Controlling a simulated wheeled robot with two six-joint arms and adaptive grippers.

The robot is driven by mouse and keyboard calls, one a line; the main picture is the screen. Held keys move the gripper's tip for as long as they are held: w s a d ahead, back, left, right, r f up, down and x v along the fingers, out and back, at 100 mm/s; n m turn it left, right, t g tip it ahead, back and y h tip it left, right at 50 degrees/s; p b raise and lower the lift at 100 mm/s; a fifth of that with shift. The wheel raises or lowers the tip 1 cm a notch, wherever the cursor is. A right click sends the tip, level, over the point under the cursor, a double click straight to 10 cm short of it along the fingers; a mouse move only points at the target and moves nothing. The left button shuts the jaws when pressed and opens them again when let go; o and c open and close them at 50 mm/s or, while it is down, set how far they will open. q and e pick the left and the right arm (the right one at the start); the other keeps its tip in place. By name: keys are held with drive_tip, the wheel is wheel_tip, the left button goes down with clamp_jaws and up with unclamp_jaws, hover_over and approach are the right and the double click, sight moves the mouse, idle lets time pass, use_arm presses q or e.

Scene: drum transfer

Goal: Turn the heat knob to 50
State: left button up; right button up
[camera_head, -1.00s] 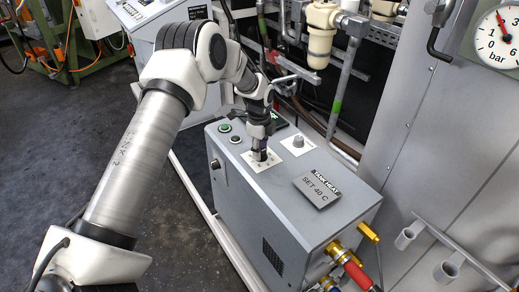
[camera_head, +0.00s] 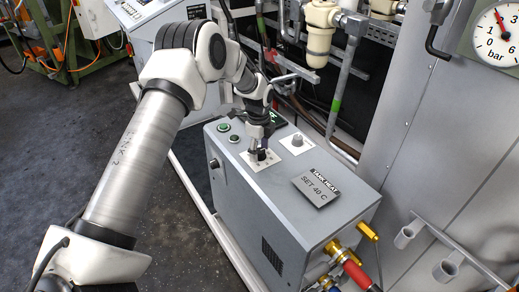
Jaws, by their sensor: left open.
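The tank heat unit is a grey box (camera_head: 285,215) with a tilted sign (camera_head: 316,188) on top reading "TANK HEAT" and "SET 40 C". A dark knob (camera_head: 262,155) sits on a white dial plate (camera_head: 266,166) on the box's top. My left gripper (camera_head: 258,151) is open and points down at this knob, with its fingertips at or just above it. The fingers partly hide the knob and its scale, so I cannot read its setting or tell whether they touch it. My right gripper is not in view.
A second, grey knob (camera_head: 297,140) on its own white plate stands close to the right of my gripper. Two green buttons (camera_head: 224,127) are to the left. Pipes and a filter (camera_head: 320,40) rise behind the box. A red hose (camera_head: 357,276) leaves its front right.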

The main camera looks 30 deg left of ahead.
sight(259, 151)
use_arm(q)
wheel_tip(259, 151, up, 12)
drive_tip(key=shift+s, duration=0.15)
idle(0.6)
